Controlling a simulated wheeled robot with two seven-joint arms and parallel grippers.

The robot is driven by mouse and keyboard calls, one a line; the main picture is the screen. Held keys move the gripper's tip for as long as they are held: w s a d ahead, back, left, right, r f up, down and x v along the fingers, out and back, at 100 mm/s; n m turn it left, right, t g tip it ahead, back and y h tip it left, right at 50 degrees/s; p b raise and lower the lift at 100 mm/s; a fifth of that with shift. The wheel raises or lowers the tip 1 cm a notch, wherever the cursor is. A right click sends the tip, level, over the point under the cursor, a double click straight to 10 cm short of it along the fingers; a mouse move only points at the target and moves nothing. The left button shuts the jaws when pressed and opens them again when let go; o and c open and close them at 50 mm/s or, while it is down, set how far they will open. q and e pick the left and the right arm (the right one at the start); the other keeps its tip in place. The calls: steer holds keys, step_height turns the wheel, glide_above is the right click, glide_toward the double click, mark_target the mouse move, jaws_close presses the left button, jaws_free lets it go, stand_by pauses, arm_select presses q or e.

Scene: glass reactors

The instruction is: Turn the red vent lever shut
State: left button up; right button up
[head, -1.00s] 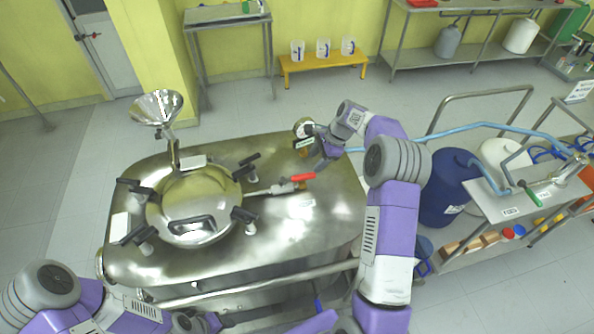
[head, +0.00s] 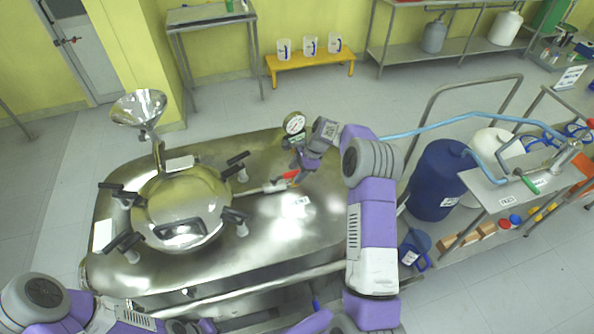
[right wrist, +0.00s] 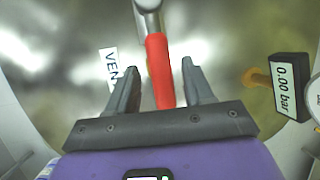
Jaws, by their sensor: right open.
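The red vent lever (head: 290,175) sticks out from a metal valve (head: 268,187) on top of the steel reactor, right of the domed lid. In the right wrist view the red lever (right wrist: 159,70) lies between the two fingers of my right gripper (right wrist: 160,82), with a gap on each side. My right gripper (head: 301,176) is open at the lever's outer end and partly hides it in the head view. A "VEN..." label (right wrist: 111,68) lies left of the lever. My left arm shows at the lower left, but its gripper cannot be made out.
The domed lid (head: 180,207) with black clamp handles stands left of the valve. A pressure gauge (head: 294,123) rises behind my right gripper, and its "0.00 bar" display (right wrist: 289,88) is close on the right in the wrist view.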

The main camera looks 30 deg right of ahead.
steer(key=shift+c, duration=0.5)
jaws_close()
